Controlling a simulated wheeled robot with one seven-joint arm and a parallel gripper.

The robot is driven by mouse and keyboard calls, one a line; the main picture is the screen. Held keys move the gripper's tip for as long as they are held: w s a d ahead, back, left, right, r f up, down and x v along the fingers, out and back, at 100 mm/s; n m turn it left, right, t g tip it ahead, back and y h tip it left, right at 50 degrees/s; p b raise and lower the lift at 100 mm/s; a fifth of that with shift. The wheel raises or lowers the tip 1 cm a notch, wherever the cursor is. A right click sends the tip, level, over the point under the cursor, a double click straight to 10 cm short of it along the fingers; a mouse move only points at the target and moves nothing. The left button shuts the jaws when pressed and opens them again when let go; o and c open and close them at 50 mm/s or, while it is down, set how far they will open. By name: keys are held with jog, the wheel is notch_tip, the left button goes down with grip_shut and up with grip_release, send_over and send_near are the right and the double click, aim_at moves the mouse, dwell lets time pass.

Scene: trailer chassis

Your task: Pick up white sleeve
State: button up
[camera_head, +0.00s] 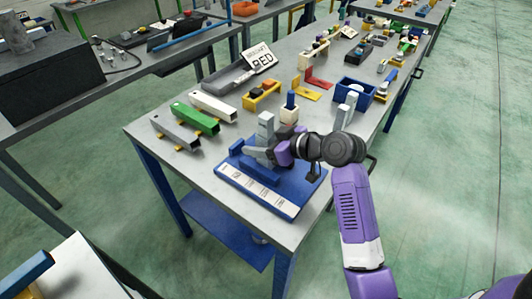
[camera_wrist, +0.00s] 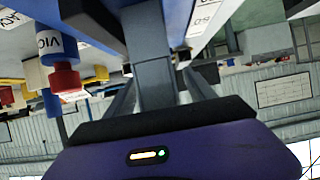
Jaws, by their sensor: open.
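No single part is clearly marked as the white sleeve. A long white rectangular piece (camera_head: 213,107) lies beside a similar green one (camera_head: 196,119) and a grey one (camera_head: 176,132) on the left of the table. A small white block (camera_head: 289,114) with a blue peg stands just behind my gripper. My gripper (camera_head: 262,141) is open over the blue board (camera_head: 233,177), with grey fingers pointing left. A light grey upright part shows at the fingers; I cannot tell whether they touch it. In the wrist view a grey bar (camera_wrist: 154,70) runs between the fingers.
A yellow bin (camera_head: 261,97) and a blue bin (camera_head: 354,92) stand further back on the table (camera_head: 150,148). In the wrist view a red-and-blue part (camera_wrist: 64,78) shows at left. Other benches stand around.

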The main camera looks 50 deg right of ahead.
jog(key=shift+w+f, duration=0.2)
jog(key=shift+w, duration=0.15)
jog(key=shift+c, duration=0.2)
grip_shut()
jog(key=shift+r, duration=0.15)
